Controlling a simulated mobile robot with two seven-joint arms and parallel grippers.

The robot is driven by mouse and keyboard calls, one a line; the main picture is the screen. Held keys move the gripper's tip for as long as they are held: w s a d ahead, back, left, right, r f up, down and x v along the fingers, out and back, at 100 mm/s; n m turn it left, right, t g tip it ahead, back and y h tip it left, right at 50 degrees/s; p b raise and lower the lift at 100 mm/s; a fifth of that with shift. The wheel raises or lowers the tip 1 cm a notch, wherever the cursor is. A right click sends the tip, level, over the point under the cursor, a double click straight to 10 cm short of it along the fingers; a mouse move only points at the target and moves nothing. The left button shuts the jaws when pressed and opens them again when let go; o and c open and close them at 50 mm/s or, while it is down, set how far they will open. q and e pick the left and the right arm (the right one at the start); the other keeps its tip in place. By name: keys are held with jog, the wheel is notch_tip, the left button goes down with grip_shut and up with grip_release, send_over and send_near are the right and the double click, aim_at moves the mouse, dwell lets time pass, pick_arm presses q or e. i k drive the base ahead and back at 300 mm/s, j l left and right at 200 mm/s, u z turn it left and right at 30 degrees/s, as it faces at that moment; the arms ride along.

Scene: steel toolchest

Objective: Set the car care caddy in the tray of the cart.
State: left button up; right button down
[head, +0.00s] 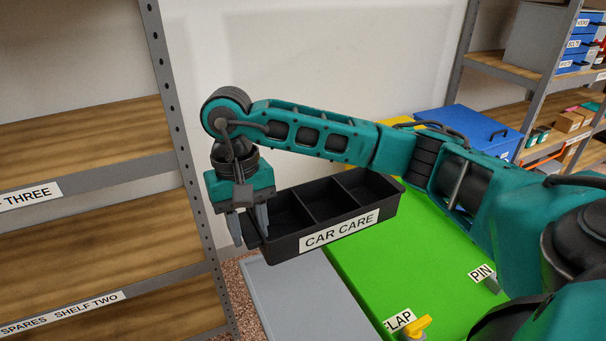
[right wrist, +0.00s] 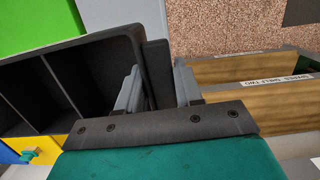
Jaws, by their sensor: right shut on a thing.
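The car care caddy (head: 340,232) is a black open box with a white CAR CARE label and empty compartments. My right gripper (head: 250,238) points down and is shut on the caddy's left end. In the right wrist view the fingers (right wrist: 157,72) stand on both sides of the end piece of the caddy (right wrist: 90,65). The caddy appears raised over a grey flat surface (head: 305,292) and a green one. I cannot tell whether the grey surface is the cart's tray; the caddy hides part of it. My left gripper is not in view.
A green top (head: 400,270) carries PIN and FLAP labels and a yellow knob (head: 416,327). A wooden shelf rack (head: 90,220) stands close on the left. A blue box (head: 470,128) is behind my arm. Another rack with bins (head: 575,55) is at the back right.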

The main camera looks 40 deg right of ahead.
aim_at(393, 249)
jog(key=j+z, duration=0.1)
jog(key=z, duration=0.3)
jog(key=i+j+z, duration=0.1)
jog(key=z, duration=0.3)
jog(key=j+z, duration=0.1)
jog(key=z, duration=0.3)
